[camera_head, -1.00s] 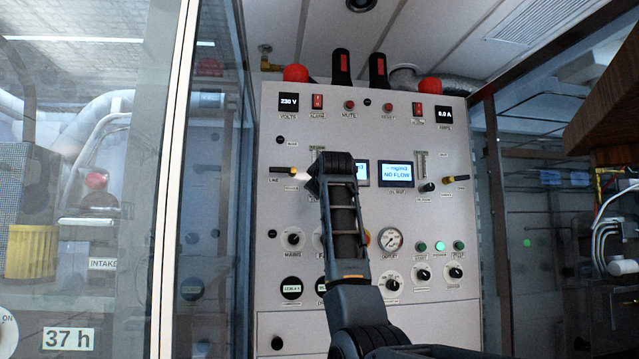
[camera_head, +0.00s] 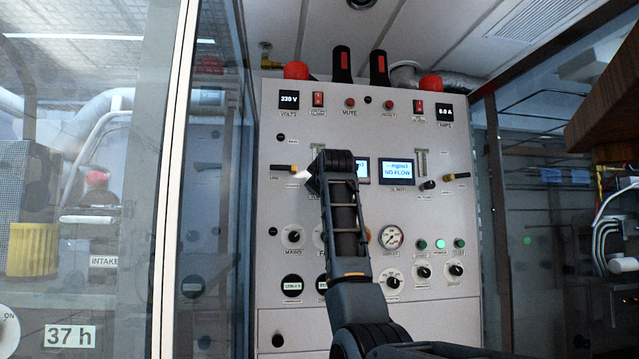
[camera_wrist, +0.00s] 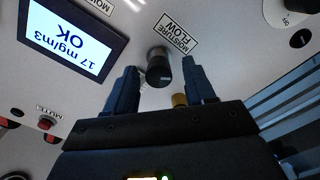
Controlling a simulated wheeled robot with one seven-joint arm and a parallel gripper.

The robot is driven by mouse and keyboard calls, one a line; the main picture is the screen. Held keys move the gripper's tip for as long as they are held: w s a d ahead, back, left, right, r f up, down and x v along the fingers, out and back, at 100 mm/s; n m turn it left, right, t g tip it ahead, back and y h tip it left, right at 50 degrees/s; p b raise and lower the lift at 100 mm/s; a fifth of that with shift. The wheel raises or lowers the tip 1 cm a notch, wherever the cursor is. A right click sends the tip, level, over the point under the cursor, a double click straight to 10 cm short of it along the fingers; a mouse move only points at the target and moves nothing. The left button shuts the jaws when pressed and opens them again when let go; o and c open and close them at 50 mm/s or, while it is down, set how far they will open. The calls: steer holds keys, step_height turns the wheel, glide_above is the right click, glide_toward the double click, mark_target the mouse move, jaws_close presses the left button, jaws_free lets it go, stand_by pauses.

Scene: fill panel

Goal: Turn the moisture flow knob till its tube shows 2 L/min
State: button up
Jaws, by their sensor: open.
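The moisture flow knob (camera_wrist: 158,68) is a dark round knob beside its MOISTURE FLOW label (camera_wrist: 177,33) in the wrist view. My gripper (camera_wrist: 161,72) is open, with one dark finger on each side of the knob. I cannot tell whether either finger touches it. In the head view my arm hides the knob and the gripper's fingers. The top of a flow tube (camera_head: 317,148) shows just above my arm's end; its lower part is hidden and its reading cannot be made out. The display (camera_wrist: 66,37) in the wrist view reads 17 mg/m3 OK, upside down.
The panel (camera_head: 375,135) carries another flow tube (camera_head: 421,163) with a small knob (camera_head: 428,185), a NO FLOW display (camera_head: 397,171), a round gauge (camera_head: 391,237) and several knobs and switches. A brass fitting (camera_wrist: 180,100) sits close to one finger. A glass door stands left.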

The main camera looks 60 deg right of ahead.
steer(key=b+v, duration=0.2)
steer(key=v, duration=0.6)
steer(key=shift+b, duration=0.35)
